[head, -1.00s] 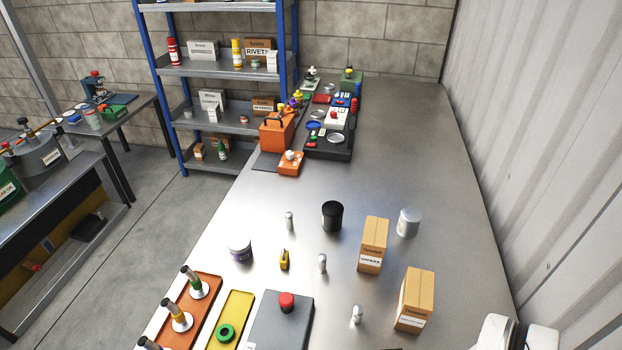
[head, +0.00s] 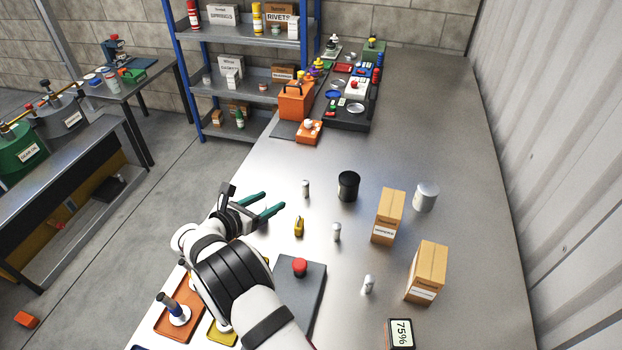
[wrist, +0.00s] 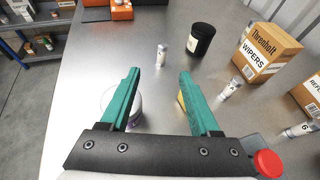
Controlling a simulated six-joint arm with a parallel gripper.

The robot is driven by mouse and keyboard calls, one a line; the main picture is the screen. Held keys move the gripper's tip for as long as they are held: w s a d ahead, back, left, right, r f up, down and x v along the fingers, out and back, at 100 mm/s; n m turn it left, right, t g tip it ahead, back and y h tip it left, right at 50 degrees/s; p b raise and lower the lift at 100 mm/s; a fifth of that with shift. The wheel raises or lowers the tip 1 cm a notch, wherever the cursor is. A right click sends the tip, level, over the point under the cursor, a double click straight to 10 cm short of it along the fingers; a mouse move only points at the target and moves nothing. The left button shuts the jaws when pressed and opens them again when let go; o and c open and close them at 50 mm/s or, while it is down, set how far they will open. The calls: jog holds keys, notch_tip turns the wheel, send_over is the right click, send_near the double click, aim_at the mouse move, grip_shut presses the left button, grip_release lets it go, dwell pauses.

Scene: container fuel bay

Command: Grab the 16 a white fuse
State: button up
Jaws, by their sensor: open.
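Three small white cylindrical fuses stand on the metal bench. In the head view they are a far one (head: 305,188), a middle one (head: 336,232) and a near one (head: 368,284). The wrist view shows the far fuse (wrist: 161,55), middle fuse (wrist: 230,88) and near fuse (wrist: 298,130). The near one's label shows a "6"; the other ratings are too small to read. My gripper (head: 274,201) is open and empty, left of the far fuse. In the wrist view its teal fingers (wrist: 158,72) are spread, with the far fuse beyond the gap between their tips.
A black canister (head: 348,186), two cardboard boxes (head: 388,218) (head: 427,272) and a grey can (head: 425,197) stand to the right. A yellow item (head: 299,226) lies near the gripper. A white-and-purple jar (wrist: 137,112) is partly behind the left finger. A red button (head: 299,266) tops a grey box.

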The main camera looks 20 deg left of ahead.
aim_at(303, 185)
jog(key=x, duration=1.5)
jog(key=shift+s+d+f, duration=0.2)
jog(key=shift+d+f, duration=0.05)
grip_shut()
